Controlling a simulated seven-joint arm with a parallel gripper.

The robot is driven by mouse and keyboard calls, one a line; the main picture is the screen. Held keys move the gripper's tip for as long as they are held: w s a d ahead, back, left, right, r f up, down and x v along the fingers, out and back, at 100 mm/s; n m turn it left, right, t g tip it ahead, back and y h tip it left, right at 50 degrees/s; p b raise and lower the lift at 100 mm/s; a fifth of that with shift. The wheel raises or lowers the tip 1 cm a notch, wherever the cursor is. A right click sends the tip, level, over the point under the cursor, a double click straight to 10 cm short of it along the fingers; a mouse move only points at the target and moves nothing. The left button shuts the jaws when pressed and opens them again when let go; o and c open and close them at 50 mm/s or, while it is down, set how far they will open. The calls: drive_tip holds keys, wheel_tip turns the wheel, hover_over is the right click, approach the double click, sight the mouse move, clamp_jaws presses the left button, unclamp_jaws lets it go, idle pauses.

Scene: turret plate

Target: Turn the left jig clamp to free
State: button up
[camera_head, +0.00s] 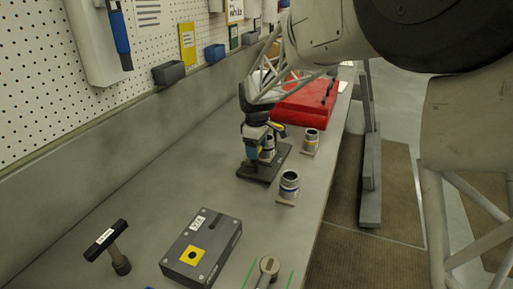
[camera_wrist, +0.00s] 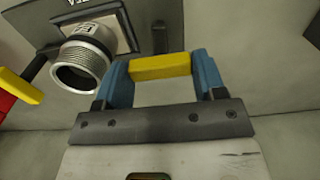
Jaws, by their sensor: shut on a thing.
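My gripper (camera_head: 255,147) is low over the dark jig plate (camera_head: 258,176) on the bench in the head view. In the wrist view, its blue fingers are shut on a yellow bar (camera_wrist: 160,66), which looks like the handle of the left jig clamp. A second yellow lever (camera_wrist: 18,86), with red beside it, shows at the left edge there. A silver threaded cylinder (camera_wrist: 82,66) stands on the jig beside the grip, in front of a framed square. The clamp's pivot and exact turn angle are hidden or unclear.
Two silver ringed pots, one nearer (camera_head: 289,184) and one farther (camera_head: 311,141), stand right of the jig. A red case (camera_head: 305,101) lies behind. A dark box with a yellow square (camera_head: 203,247) and a hammer (camera_head: 118,262) are in front. The bench's left middle is clear.

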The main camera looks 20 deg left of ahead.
drive_tip(key=shift+r, duration=0.1)
drive_tip(key=o, duration=0.9)
drive_tip(key=shift+r, duration=3.85)
drive_tip(key=shift+d, duration=0.1)
